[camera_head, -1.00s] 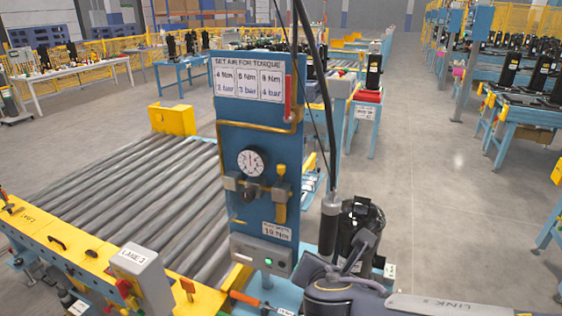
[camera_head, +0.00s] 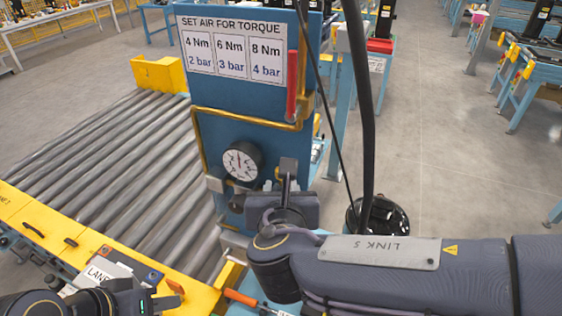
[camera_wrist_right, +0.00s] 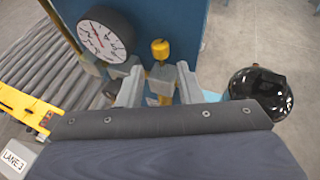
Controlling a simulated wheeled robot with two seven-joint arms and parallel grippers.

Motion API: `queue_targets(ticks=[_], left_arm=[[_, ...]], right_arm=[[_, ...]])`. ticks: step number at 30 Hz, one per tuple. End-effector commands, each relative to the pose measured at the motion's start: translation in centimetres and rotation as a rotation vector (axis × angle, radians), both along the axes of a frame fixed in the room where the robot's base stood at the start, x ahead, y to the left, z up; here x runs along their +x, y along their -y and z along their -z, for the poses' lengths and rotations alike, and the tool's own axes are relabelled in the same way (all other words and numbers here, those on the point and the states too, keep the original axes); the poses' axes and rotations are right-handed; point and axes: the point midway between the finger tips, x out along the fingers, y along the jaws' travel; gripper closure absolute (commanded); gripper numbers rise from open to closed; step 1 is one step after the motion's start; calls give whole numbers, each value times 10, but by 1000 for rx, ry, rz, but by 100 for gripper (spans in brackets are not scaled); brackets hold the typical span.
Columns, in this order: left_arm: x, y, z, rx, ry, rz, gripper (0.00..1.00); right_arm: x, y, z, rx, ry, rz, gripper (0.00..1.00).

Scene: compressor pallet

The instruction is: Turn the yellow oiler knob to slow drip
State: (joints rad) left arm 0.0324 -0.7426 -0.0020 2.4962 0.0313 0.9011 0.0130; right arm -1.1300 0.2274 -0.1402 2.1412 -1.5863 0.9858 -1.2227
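The yellow oiler knob (camera_wrist_right: 160,49) stands upright on a grey block on the blue panel (camera_head: 240,130) in the right wrist view. My right gripper (camera_wrist_right: 160,68) is open, with one finger on either side of the block below the knob. It looks empty; I cannot tell whether it touches the block.
A round pressure gauge (camera_head: 241,162) is left of the oiler. A red lever (camera_head: 292,85) and a brass pipe (camera_head: 245,118) are above. A torque sign (camera_head: 232,52) tops the panel. The roller conveyor (camera_head: 110,160) lies left. A black compressor (camera_wrist_right: 262,92) stands right of the gripper.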

Motion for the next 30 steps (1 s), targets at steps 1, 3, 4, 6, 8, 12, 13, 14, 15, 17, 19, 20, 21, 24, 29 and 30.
queue_targets(ticks=[1, 3, 4, 6, 8, 12, 13, 14, 15, 17, 19, 20, 21, 24, 29, 30], left_arm=[[0, 0, 0, 0, 0, 0, 64], [0, 0, -1, 0, 0, 0, 64], [0, 0, -1, 0, 0, 0, 64], [0, 0, -1, 0, 0, 0, 64], [0, 0, -2, 0, 0, 0, 64], [0, 0, -3, 0, 0, 0, 64], [0, 0, -3, 0, 0, 0, 64], [0, 0, -3, 0, 0, 0, 64], [0, 0, -3, 0, 0, 0, 64], [0, 0, -3, 0, 0, 0, 64], [0, 0, -3, 0, 0, 0, 64], [0, 0, -3, 0, 0, 0, 64], [0, 0, -3, 0, 0, 0, 64], [0, 0, -3, 0, 0, 0, 64], [0, 0, -3, 0, 0, 0, 64], [0, 0, -3, 0, 0, 0, 64]], right_arm=[[5, 1, 2, -1, -1, 3, 68], [13, 0, 6, -3, -2, 3, 68], [17, 1, 8, -4, -2, 4, 68], [28, 1, 13, -4, -3, 5, 68], [38, 1, 16, -3, -2, 5, 68], [56, 1, 24, -2, -2, 4, 68], [59, 1, 25, -2, -2, 4, 68], [62, 1, 26, -1, -2, 3, 68], [65, 1, 27, -2, -2, 1, 68], [68, 1, 29, -1, -2, 2, 68], [69, 1, 29, 0, -1, 2, 68], [70, 1, 29, 1, -1, 3, 68], [70, 1, 29, 1, -1, 3, 68], [70, 1, 29, 1, -1, 2, 68], [69, 1, 29, 1, -1, 1, 82], [69, 1, 29, 1, -1, 1, 87]])
